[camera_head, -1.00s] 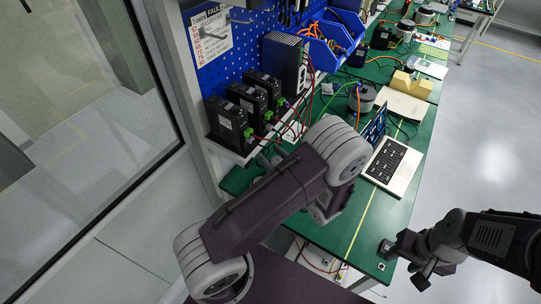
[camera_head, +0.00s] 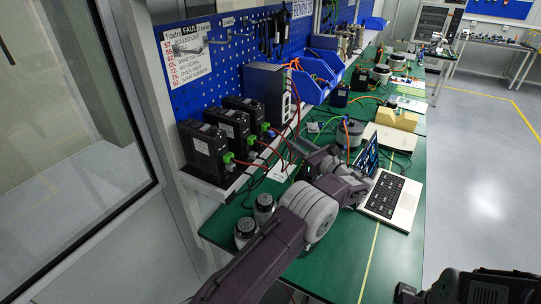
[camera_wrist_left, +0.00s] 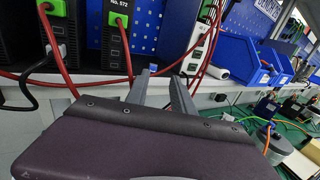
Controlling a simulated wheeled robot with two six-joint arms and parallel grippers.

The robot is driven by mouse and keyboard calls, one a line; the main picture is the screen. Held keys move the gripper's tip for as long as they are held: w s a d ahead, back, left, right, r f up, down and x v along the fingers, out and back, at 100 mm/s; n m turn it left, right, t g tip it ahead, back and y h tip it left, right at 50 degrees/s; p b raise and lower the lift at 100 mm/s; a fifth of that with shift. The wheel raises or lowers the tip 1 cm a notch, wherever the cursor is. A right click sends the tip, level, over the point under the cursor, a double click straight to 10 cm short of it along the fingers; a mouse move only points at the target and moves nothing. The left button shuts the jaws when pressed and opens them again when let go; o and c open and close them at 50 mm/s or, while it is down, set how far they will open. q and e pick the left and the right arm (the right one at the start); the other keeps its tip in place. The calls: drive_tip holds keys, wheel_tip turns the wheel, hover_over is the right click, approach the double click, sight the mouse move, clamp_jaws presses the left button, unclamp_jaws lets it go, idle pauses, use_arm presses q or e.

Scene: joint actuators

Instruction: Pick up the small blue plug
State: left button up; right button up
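A small blue plug (camera_wrist_left: 153,69) shows in the left wrist view, at the edge of the shelf, right by the tip of the left-hand finger. I cannot tell whether they touch. My left gripper (camera_wrist_left: 163,76) has its two fingers spread, with nothing clearly held between them. In the head view my left gripper (camera_head: 299,156) reaches toward the shelf's front edge, among the cables; I cannot make out the plug there.
Black drive units (camera_head: 204,150) stand on the shelf (camera_head: 213,190), with red cables (camera_wrist_left: 71,62) hanging by the left gripper.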

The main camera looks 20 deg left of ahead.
sight(273, 134)
use_arm(q)
drive_tip(key=x, duration=0.3)
drive_tip(key=f+p+x, duration=0.1)
drive_tip(key=x, duration=0.2)
drive_tip(key=s+p+x, duration=0.1)
drive_tip(key=x, duration=0.2)
drive_tip(key=shift+a+f, duration=0.35)
drive_tip(key=shift+a, duration=0.05)
drive_tip(key=shift+w+a+f, duration=0.1)
drive_tip(key=shift+w+a, duration=0.15)
drive_tip(key=shift+a, duration=0.05)
clamp_jaws()
use_arm(e)
drive_tip(key=shift+r, duration=0.25)
